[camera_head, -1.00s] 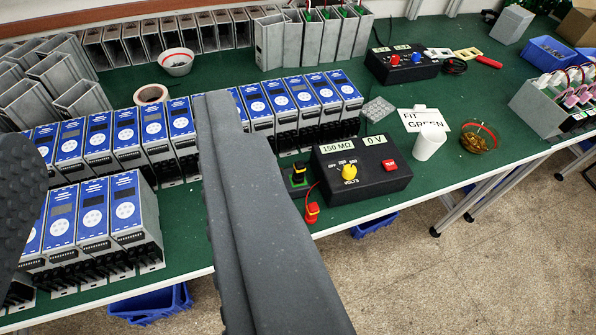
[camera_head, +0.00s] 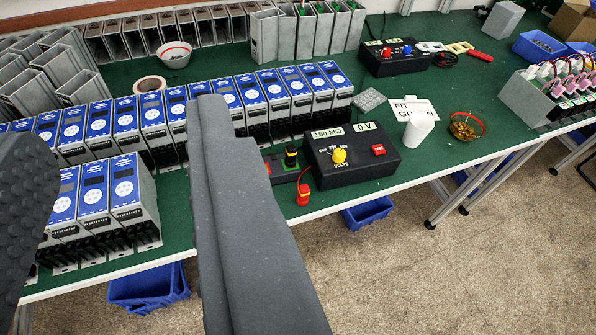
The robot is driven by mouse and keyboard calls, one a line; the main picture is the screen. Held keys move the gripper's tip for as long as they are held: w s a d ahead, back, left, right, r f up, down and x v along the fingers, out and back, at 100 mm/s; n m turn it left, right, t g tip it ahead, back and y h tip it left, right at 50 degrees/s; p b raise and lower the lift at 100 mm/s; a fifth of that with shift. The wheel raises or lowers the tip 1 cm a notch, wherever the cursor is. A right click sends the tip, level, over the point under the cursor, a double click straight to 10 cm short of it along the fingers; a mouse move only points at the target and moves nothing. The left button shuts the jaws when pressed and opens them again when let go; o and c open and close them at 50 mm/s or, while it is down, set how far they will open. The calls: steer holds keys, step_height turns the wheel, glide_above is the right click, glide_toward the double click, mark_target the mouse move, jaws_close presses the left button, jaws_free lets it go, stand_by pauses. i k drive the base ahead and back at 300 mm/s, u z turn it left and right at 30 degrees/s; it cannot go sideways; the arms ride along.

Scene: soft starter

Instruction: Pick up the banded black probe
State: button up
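A small black piece with a yellow-green band (camera_head: 291,157), which looks like the banded black probe, stands upright by the left side of the black tester box (camera_head: 352,165). It is small, and part of its dark base is hidden behind my right finger. A red probe (camera_head: 304,195) on a red wire is just in front of it. My gripper (camera_head: 118,130) is open, with a dark finger at the left edge and a long grey finger across the middle. I see nothing held between the fingers. The black probe is to the right of the right finger, apart from it.
Rows of blue-faced soft starters (camera_head: 125,188) fill the left of the green bench, behind and between my fingers. A white cup (camera_head: 418,130), a wire basket (camera_head: 465,127) and a second tester (camera_head: 395,57) stand to the right. Blue bins (camera_head: 150,290) are under the bench.

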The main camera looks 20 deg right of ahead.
mark_target(291, 161)
steer(key=u, duration=0.1)
steer(key=k, duration=0.3)
steer(key=z, duration=0.25)
steer(key=i, duration=1.15)
steer(key=u, duration=0.7)
